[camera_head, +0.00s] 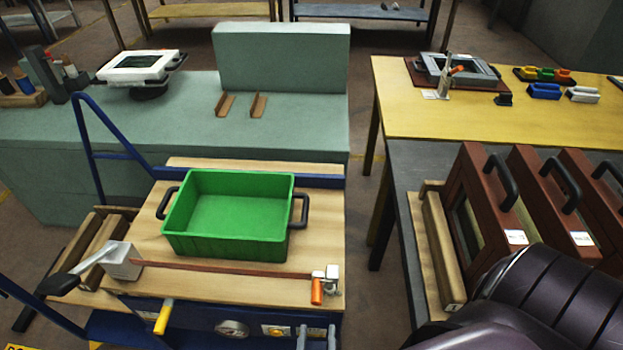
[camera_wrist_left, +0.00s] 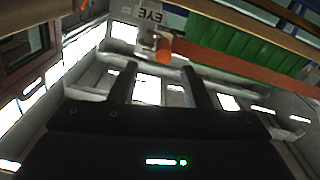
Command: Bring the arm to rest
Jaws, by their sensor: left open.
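My left gripper (camera_head: 316,338) shows only as two grey fingertips at the bottom edge of the head view, in front of the wooden-topped cart (camera_head: 140,222). In the left wrist view the left gripper (camera_wrist_left: 160,88) has its two dark fingers apart with nothing between them. An orange-handled clamp (camera_head: 317,290) sits at the cart's front right corner, just beyond the fingertips. A dark rounded part of my own body fills the lower right of the head view. My right gripper is out of view.
A green bin (camera_head: 175,232) with black handles stands on the cart behind a thin reddish bar (camera_head: 220,268). Brown framed panels (camera_head: 487,190) with black handles stand on the right. A green-grey bench (camera_head: 190,125) and a yellow table (camera_head: 430,110) lie behind.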

